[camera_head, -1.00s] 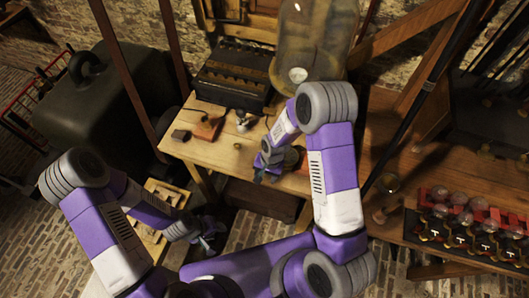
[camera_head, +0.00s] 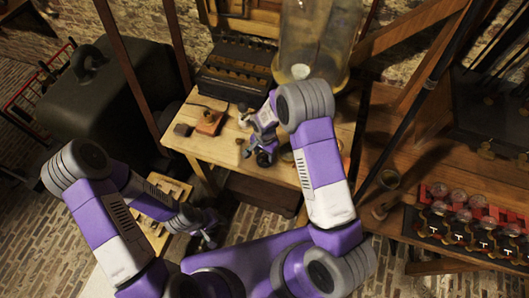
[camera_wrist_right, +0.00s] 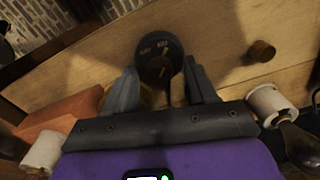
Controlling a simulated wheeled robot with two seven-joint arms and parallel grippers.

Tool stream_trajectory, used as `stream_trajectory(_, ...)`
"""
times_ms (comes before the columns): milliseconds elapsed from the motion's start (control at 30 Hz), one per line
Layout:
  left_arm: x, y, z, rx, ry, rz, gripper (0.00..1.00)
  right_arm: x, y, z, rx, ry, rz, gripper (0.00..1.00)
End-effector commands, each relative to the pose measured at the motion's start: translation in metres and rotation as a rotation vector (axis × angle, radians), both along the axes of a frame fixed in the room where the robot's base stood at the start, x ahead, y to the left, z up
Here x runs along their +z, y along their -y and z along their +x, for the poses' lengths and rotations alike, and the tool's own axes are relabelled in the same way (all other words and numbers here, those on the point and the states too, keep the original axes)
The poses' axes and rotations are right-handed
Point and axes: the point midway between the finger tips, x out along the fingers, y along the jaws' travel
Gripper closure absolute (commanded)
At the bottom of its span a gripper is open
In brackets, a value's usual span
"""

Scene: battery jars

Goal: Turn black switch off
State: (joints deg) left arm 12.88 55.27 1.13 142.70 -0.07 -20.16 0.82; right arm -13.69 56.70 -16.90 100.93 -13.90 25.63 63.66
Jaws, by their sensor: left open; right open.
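In the right wrist view, a round black switch (camera_wrist_right: 160,48) with yellowish markings sits at the middle top. My right gripper (camera_wrist_right: 158,78) is open, with one finger on each side of the switch's near part. I cannot tell whether the fingers touch it. In the head view my right gripper (camera_head: 258,154) is low over the front part of the wooden table, and a small dark round shape by its fingers may be the switch. My left gripper (camera_head: 208,235) is open and empty, in front of the table at the lower left.
An orange block (camera_wrist_right: 68,113) and a white spool (camera_wrist_right: 270,101) flank my right gripper. A small brass cylinder (camera_wrist_right: 261,50) stands beyond it. On the wooden table (camera_head: 180,137), a large glass jar (camera_head: 315,40) stands behind my right arm. A dark slotted box (camera_head: 237,75) is at the back.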

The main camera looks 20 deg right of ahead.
Motion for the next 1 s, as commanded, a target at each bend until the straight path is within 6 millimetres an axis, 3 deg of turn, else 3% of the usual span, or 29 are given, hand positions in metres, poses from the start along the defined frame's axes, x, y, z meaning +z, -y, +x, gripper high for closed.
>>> stream_trajectory(200,0.0001,0.0,0.0,0.0,0.0,0.0,0.57,-0.0002,-0.0001,-0.0001,0.0,0.0,0.0,0.45)
stream_trajectory(567,0.0002,-0.0001,0.0001,0.0,0.0,0.0,0.57,-0.0001,0.0,-0.0001,0.0,0.0,0.0,1.0)
stream_trajectory(1000,-0.0081,-0.0001,0.0,0.0,0.0,0.0,0.57,-0.0014,-0.0003,-0.0001,0.107,0.001,0.001,1.0)
